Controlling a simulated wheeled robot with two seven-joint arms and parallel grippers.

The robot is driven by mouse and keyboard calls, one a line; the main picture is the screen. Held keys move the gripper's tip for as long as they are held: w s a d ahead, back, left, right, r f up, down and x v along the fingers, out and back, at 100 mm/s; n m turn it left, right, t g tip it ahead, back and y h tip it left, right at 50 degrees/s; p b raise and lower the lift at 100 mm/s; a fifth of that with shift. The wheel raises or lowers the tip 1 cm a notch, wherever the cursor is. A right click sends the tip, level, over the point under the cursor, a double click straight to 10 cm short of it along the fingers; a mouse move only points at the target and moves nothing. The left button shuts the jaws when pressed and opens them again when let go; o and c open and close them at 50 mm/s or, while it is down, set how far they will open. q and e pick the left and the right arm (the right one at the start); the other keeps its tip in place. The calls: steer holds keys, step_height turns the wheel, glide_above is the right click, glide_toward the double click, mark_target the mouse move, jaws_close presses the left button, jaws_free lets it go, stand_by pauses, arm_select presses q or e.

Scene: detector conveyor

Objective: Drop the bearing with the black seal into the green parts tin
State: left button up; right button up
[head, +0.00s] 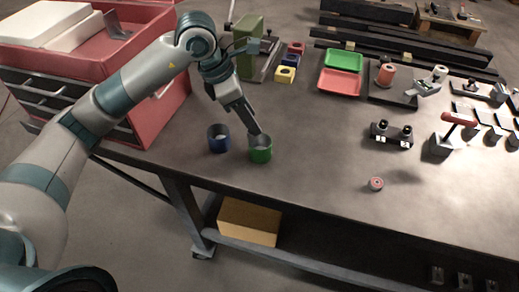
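The green parts tin (261,155) stands upright near the front left edge of the table. My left gripper (257,133) points down at the tin's mouth, with its fingertips at or just inside the rim. The fingertips are too small to tell whether they are open or shut, or whether they hold anything. A small round bearing (376,184) with a reddish face lies on the table to the right, apart from the gripper. I cannot make out a bearing with a black seal. The inside of the tin is mostly hidden. My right gripper is not in view.
A blue tin (219,138) stands close to the left of the green one. A dark two-knobbed fixture (391,135) and a red-handled tool (458,120) are at the right. Green (344,60) and red trays (339,83) lie farther back. The table's middle is clear.

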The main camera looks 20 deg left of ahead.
arm_select(q)
steer(key=shift+r, duration=0.1)
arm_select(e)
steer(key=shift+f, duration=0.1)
arm_select(q)
steer(key=shift+s+a+r, duration=0.1)
steer(key=shift+a+r, duration=0.15)
steer(key=shift+r, duration=0.25)
steer(key=b+v, duration=0.4)
steer(key=v, duration=1.2)
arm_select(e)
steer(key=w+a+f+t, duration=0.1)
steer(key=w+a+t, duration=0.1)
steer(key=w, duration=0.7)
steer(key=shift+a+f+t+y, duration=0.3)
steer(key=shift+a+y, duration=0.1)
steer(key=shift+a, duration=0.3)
arm_select(q)
steer(key=shift+s, duration=0.2)
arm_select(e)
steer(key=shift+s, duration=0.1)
